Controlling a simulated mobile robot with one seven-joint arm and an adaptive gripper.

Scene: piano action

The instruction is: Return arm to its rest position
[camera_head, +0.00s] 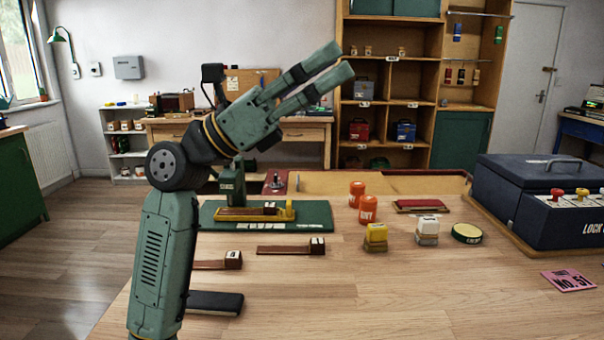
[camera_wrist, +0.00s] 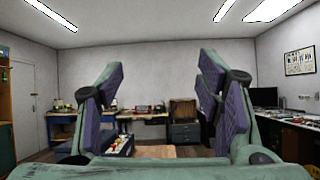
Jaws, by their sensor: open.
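My green arm rises at the left of the head view, and its gripper (camera_head: 341,62) points up and to the right, well above the table. The two fingers are spread apart with nothing between them. In the wrist view the gripper (camera_wrist: 165,85) is also open and empty, facing the far side of the room and the ceiling. My arm hides part of the workbench behind it and the left edge of the table.
The wooden table (camera_head: 400,300) holds a green mat (camera_head: 320,215) with a yellow fixture, orange containers (camera_head: 368,209), yellow and white blocks, and a dark lockable box (camera_head: 530,190) at right. Flat wooden pieces lie near my arm. The table's front middle is clear.

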